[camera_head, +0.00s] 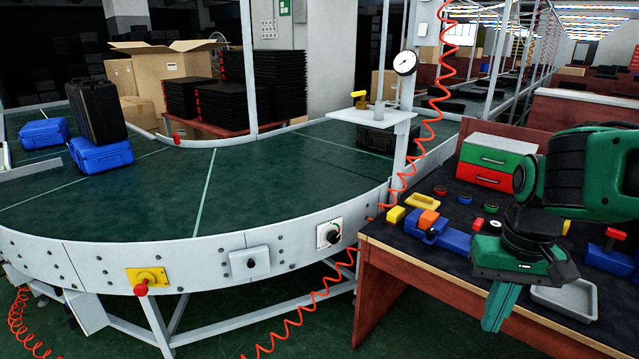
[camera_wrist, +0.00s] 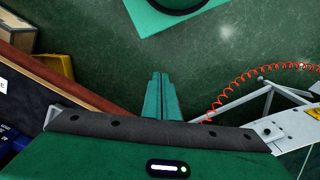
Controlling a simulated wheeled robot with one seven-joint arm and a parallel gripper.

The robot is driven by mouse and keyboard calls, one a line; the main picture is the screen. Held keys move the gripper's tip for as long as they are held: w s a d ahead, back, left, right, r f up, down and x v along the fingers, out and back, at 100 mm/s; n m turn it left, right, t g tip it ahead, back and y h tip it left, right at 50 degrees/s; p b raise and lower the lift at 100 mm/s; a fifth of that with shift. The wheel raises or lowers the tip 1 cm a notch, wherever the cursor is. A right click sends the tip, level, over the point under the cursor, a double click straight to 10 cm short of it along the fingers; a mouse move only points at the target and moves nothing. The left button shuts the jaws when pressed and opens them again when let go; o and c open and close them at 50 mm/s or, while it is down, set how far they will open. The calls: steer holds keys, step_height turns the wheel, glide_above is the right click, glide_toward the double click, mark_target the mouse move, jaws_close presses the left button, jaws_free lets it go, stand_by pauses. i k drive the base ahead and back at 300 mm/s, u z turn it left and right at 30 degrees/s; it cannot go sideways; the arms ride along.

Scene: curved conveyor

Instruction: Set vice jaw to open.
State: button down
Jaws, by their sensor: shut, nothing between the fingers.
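A blue vice-like fixture (camera_head: 453,240) with an orange block (camera_head: 428,219) on it lies on the dark top of the workbench (camera_head: 385,232). I cannot tell how far its jaw stands open. A second blue fixture (camera_head: 608,260) with a red handle (camera_head: 615,234) stands at the bench's right, partly cut off; I cannot tell which of them is the vice. My green gripper (camera_head: 492,328) hangs pointing down in front of the bench, apart from both. Its fingers are together and empty, and they also show in the wrist view (camera_wrist: 160,76) over green floor.
A grey tray (camera_head: 565,299) lies behind my gripper. A red and green drawer box (camera_head: 490,160) stands at the back of the bench. Small coloured buttons lie between. The curved conveyor (camera_head: 250,200), with cases on it, fills the left. A red coiled hose (camera_head: 400,180) hangs beside the bench.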

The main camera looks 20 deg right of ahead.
mark_target(433, 234)
steer(key=k, duration=0.55)
steer(key=z, duration=0.55)
steer(key=i, duration=1.15)
steer(key=u, duration=0.35)
